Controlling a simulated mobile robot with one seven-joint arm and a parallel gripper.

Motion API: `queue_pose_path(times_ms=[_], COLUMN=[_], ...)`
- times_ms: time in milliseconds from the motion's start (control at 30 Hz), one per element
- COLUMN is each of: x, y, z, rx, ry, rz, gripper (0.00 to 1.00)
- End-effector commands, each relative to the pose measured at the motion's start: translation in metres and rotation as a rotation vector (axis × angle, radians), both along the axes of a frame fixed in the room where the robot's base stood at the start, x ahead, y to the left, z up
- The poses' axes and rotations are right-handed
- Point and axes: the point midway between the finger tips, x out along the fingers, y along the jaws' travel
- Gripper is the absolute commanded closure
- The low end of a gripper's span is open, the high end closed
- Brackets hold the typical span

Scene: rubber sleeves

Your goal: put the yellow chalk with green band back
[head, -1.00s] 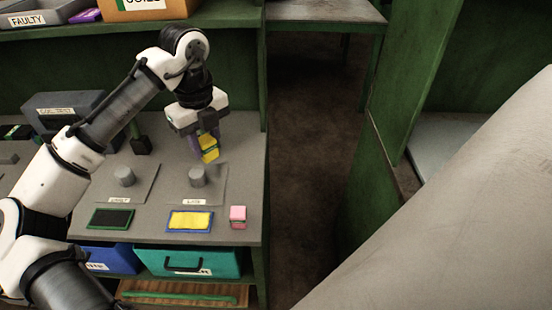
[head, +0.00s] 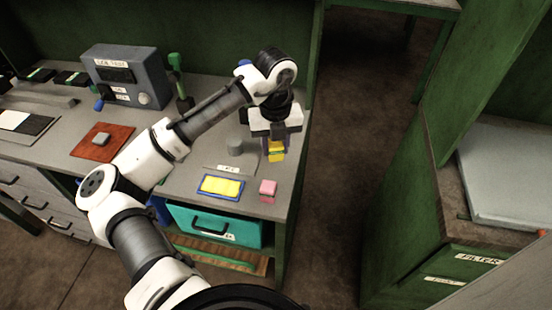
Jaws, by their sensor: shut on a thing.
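A yellow piece with a green band, the chalk (head: 277,155), is between the fingers of my gripper (head: 275,147). My gripper is shut on it and points down over the right end of the grey bench (head: 291,185). The fingers hide part of the chalk. I cannot tell how far above the bench it is. A blue-rimmed tray (head: 203,189) with a yellow pad lies to the lower left of my gripper. A pink block (head: 268,187) sits on the bench in front of my gripper.
A grey peg (head: 236,145) on a labelled plate stands left of my gripper. A teal drawer (head: 184,218) is under the bench. A grey test box (head: 124,79) and a red mat (head: 88,153) are farther left. Open floor (head: 345,130) lies right of the bench.

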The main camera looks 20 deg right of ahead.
Motion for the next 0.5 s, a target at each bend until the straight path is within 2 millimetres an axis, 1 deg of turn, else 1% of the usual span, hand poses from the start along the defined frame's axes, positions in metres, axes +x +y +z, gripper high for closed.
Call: queue_pose_path(times_ms=[33,100,333,500], x=[-0.001,0.0,0.0,0.0], y=[0.0,0.0,0.0,0.0], z=[-0.008,-0.017,-0.033,-0.057], rx=[0.001,0.0,0.0,0.0], ry=[0.003,0.001,0.001,0.002], rz=[0.0,0.0,0.0,0.0], gripper=[0.89,0.89,0.89,0.89])
